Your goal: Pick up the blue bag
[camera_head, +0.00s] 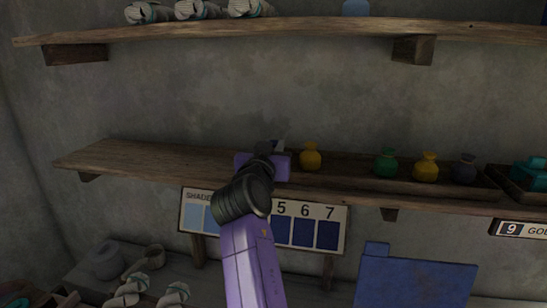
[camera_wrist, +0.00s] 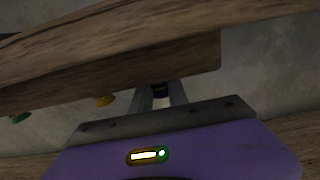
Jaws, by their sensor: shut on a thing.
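My gripper (camera_wrist: 160,96) is shut on a small dark thing (camera_wrist: 160,89) between its fingertips. Too little of it shows to tell whether it is a blue bag. In the head view my purple wrist and black arm joint stand in front of the middle shelf and hide what the fingers hold. A dark slate-coloured bag (camera_head: 464,168) stands upright at the right of that shelf's row, apart from my gripper. A pale blue rounded thing (camera_head: 356,8) sits on the top shelf, cut by the picture's edge.
The middle shelf (camera_head: 130,158) is bare at left. A yellow bag (camera_head: 310,157) stands close right of my wrist; a green bag (camera_head: 386,163) and another yellow bag (camera_head: 426,168) stand farther right. The top shelf (camera_head: 300,27) hangs above. A shade board (camera_head: 331,228) is below.

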